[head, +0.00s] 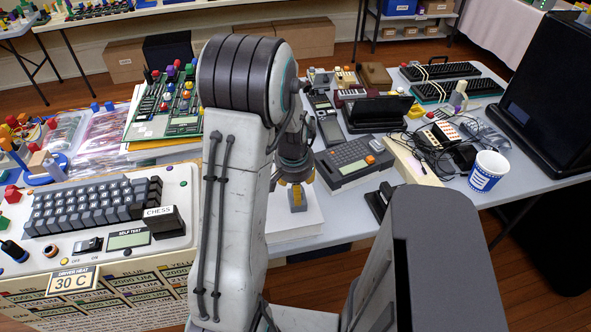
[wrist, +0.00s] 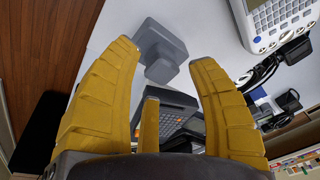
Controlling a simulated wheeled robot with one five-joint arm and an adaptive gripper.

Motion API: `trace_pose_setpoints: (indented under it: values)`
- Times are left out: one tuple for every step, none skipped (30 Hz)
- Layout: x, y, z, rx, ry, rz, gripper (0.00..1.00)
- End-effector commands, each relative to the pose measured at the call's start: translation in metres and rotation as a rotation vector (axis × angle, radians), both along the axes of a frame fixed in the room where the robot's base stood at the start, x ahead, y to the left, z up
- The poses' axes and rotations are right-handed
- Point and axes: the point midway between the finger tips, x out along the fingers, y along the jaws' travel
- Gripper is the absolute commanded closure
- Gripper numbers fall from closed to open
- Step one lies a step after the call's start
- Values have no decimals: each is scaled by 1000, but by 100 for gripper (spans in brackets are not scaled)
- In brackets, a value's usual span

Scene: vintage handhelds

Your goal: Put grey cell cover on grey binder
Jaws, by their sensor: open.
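My gripper (head: 297,187) points down, open and empty, above a pale thick block (head: 284,222) at the table's front edge in the head view. This block may be the binder; its grey is hard to judge. In the wrist view my yellow fingers (wrist: 168,52) are spread. A grey stepped piece (wrist: 161,55), a flat plate with a raised block, shows beyond and between the fingertips on a pale surface. It may be the cell cover; no finger visibly grips it. I cannot tell surely where it sits in the head view, where my arm hides part of the table.
A dark calculator (head: 352,158) lies right of my gripper. Small dark parts (head: 381,197), tangled cables (head: 440,137) and a blue-white cup (head: 488,171) are farther right. A large chess keyboard unit (head: 90,205) fills the left. A white keypad device (wrist: 278,20) shows in the wrist view.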

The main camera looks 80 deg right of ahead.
Motion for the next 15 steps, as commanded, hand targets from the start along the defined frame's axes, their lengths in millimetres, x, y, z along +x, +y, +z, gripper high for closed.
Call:
trace_pose_setpoints:
  values:
    - [0, 0, 11, -7, 1, 0, 47]
    - [0, 1, 17, -7, 0, 0, 47]
    - [0, 3, 24, -7, 0, 0, 47]
    - [0, 4, 30, -6, 1, 0, 47]
    - [0, 5, 35, -7, 1, 0, 47]
    - [0, 7, 42, -6, 1, 0, 47]
    - [0, 8, 48, -7, 1, 0, 47]
    - [0, 8, 49, -7, 1, 0, 47]
    - [0, 9, 52, -7, 1, 0, 47]
    - [0, 10, 56, -6, 1, 0, 47]
    - [0, 10, 59, -7, 1, 0, 47]
    - [1, 11, 64, -7, 1, 0, 47]
    - [1, 13, 67, -5, 1, 0, 47]
    - [1, 13, 71, -6, 1, 0, 47]
    - [1, 13, 74, -5, 1, 0, 47]
